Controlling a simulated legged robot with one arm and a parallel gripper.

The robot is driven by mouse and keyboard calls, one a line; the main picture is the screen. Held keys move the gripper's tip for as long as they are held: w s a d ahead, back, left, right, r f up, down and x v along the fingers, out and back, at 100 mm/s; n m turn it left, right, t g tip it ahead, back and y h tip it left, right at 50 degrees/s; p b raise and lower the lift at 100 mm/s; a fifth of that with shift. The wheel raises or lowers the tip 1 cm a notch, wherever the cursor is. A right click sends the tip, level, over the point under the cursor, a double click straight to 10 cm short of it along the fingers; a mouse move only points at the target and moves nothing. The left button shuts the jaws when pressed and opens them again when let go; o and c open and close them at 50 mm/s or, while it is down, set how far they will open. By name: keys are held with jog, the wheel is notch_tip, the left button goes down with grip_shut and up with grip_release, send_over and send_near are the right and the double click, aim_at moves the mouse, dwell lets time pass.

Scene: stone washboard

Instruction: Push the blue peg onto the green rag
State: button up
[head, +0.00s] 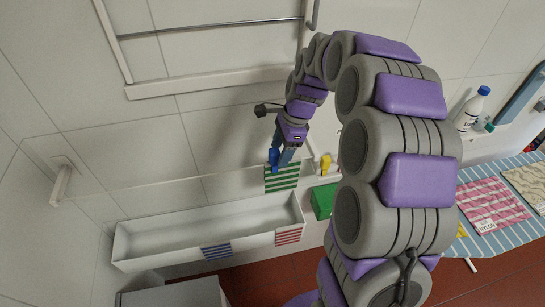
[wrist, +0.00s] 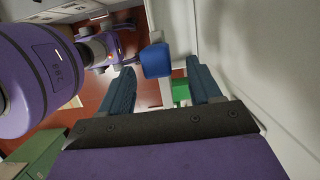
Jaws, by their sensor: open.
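The blue peg (head: 274,159) shows in the head view at the upper left edge of the green-and-white striped rag (head: 282,180). I cannot tell whether it touches the rag. My gripper (head: 286,150) is open just right of and above the peg. In the wrist view, the blue peg (wrist: 156,61) appears between and slightly beyond the two spread fingertips of my gripper (wrist: 160,72). Whether a finger touches it is unclear. The peg's lower part is hidden.
The white trough (head: 150,236) has blue-striped (head: 216,252) and red-striped (head: 288,237) rags on its front. A yellow peg (head: 325,164) and a green box (head: 322,202) are to the right. A white bottle (head: 470,112) stands farther right. The tiled wall is close behind.

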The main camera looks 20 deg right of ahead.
jog(key=d+r, duration=0.8)
jog(key=r, duration=0.5)
jog(key=s+a+f+n+h+b, duration=0.1)
jog(key=s+a+f+n, duration=0.15)
jog(key=s, duration=0.35)
jog(key=s+a+f+n+g+b, duration=0.1)
jog(key=s+a+f+n, duration=0.1)
jog(key=s+a+n, duration=0.3)
jog(key=s+a+f+n+h+b, duration=0.1)
jog(key=s+a+f+n+b, duration=0.15)
jog(key=s, duration=0.45)
jog(key=s+d+f+n+b, duration=0.1)
jog(key=s+f+n, duration=0.3)
jog(key=s, duration=0.4)
jog(key=s+d+f+n+h+b, duration=0.1)
jog(key=s+f+n, duration=0.2)
jog(key=s, duration=0.5)
jog(key=shift+d+f+n+g, duration=0.15)
jog(key=shift+f+n+g, duration=0.25)
jog(key=shift+n, duration=0.1)
